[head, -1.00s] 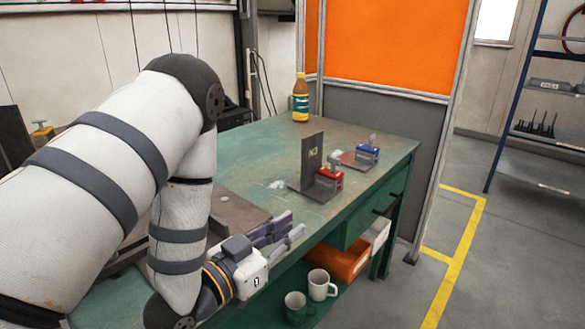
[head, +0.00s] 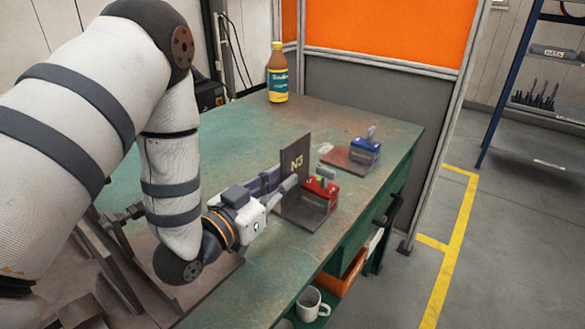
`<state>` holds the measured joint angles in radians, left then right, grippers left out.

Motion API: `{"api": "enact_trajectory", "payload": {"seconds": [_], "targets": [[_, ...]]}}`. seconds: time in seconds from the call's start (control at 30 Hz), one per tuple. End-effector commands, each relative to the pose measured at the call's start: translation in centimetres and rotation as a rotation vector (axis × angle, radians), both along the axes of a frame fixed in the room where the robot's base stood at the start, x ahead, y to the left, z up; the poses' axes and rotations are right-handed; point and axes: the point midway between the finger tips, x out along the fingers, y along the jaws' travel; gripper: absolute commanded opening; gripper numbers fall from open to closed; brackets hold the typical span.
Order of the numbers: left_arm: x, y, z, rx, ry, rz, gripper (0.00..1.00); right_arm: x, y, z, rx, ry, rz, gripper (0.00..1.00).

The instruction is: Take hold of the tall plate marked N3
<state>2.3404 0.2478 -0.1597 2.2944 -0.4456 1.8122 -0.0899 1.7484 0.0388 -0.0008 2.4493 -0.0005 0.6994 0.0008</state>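The tall dark plate marked N3 (head: 297,152) stands upright on a flat base plate (head: 305,213) on the green bench, with a red clamp block (head: 320,191) at its right. My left gripper (head: 284,178) is at the plate's left edge. Its pale finger shows in front of the plate's face, low down, and its dark finger runs towards the far side, where the tip is hidden. The fingers look apart, with the edge seemingly between them; contact cannot be made out. My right gripper is not in view.
A blue clamp block (head: 365,151) on another flat plate (head: 345,160) lies behind to the right. A bottle (head: 278,75) stands at the bench's back. A white mug (head: 312,303) and an orange bin (head: 343,278) are below the bench top (head: 235,130).

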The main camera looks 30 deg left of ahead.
Motion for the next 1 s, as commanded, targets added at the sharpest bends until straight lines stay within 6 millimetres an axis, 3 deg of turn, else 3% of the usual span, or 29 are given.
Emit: {"api": "enact_trajectory", "payload": {"seconds": [0.2, 0.4, 0.7, 0.77, 1.0], "targets": [[5.1, -0.7, -0.2, 0.001, 0.000, -0.001, 0.15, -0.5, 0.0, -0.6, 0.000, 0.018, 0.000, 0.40], [7.6, -1.1, -0.1, -0.001, 0.001, 0.000, 0.15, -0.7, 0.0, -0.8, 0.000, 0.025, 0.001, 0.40], [8.0, -1.1, 0.0, -0.001, 0.001, 0.000, 0.15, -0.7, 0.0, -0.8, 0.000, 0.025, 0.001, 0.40], [8.0, -1.1, 0.0, -0.001, 0.001, 0.000, 0.01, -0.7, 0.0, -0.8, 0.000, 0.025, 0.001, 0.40], [7.9, -1.1, 0.0, -0.001, 0.001, 0.000, 0.00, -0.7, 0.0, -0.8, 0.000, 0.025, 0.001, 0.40]]}}
